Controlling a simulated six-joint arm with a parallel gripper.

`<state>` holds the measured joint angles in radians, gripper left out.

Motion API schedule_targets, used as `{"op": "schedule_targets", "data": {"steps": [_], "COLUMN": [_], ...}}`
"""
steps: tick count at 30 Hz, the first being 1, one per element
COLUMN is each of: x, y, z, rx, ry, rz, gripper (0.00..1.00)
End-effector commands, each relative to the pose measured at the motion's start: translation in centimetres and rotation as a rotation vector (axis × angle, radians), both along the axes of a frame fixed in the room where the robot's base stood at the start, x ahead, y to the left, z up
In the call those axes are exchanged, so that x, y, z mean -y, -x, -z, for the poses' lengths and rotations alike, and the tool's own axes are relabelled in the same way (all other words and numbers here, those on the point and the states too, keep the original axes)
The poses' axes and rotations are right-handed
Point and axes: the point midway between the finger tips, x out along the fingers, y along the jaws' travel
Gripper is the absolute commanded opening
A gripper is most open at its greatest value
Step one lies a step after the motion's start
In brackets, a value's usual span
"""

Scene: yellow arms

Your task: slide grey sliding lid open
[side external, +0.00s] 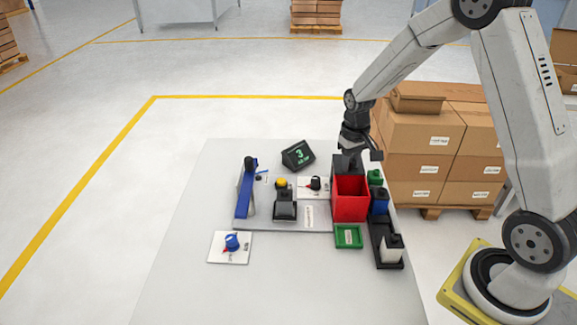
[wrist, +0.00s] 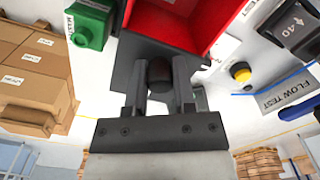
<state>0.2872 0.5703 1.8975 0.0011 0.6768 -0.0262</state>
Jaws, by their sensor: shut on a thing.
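A red box (side external: 350,205) stands at the right of the white table, and its red inside is visible from above. The dark grey sliding lid (side external: 344,163) sits at the box's far end, clear of most of the opening. In the wrist view the lid (wrist: 127,72) lies under my fingers, beside the red box (wrist: 195,22). My gripper (side external: 351,157) is at the lid's far part. In the wrist view my gripper (wrist: 160,78) is shut on the lid's dark knob (wrist: 160,70), with one finger on each side.
Left are a black switch (side external: 285,208), yellow button (side external: 281,183) and blue lever (side external: 244,195).

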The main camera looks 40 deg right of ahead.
Motion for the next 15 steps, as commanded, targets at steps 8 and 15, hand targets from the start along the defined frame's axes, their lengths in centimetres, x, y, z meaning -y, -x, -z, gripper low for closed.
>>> {"op": "schedule_targets", "data": {"steps": [8,15], "x": [0.15,0.09], "y": [-0.03,-0.03], "z": [0.05,0.01], "rx": [0.002,0.002], "ry": [0.001,0.001], "rz": [0.001,0.000], "gripper": [0.62,0.62]}}
